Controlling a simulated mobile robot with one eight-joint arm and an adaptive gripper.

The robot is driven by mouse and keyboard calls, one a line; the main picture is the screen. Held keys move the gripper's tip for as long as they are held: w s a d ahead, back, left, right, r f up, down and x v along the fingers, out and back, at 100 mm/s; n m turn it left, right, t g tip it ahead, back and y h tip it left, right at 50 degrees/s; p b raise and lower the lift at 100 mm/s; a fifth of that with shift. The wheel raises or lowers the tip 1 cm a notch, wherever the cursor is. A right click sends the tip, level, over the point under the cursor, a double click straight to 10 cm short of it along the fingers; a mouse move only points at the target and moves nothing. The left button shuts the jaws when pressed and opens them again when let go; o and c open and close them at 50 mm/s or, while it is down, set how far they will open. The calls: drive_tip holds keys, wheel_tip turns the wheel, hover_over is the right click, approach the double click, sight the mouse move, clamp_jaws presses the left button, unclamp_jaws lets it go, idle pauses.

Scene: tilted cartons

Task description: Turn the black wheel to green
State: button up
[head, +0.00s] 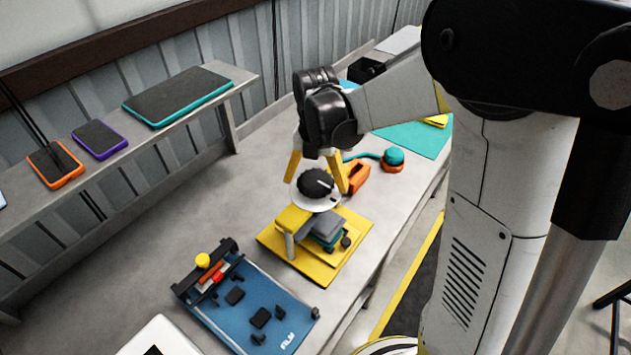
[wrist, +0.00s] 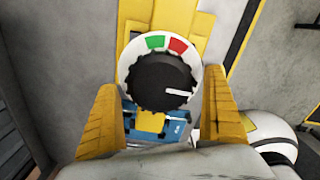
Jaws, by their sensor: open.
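The black wheel (head: 315,183) is a ribbed knob on a white round dial (head: 316,203), above a yellow base plate (head: 353,259) on the bench. In the wrist view the black wheel (wrist: 161,81) has a white pointer line (wrist: 180,92) aimed right and slightly down. A green mark (wrist: 155,42) and a red mark (wrist: 178,46) sit on the dial's upper rim; the pointer is on neither. My gripper (head: 317,176) is open, its yellow fingers on either side of the dial. In the wrist view my gripper (wrist: 162,110) shows a gap between each finger and the wheel.
A blue board (head: 245,300) with black parts lies in front of the dial stand. An orange block (head: 356,178) and a teal round thing (head: 393,158) lie behind it. A shelf (head: 60,205) with cased devices runs along the left. Bare bench lies left of the stand.

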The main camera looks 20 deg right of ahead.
drive_tip(key=c, duration=1.2)
drive_tip(key=shift+m, duration=0.3)
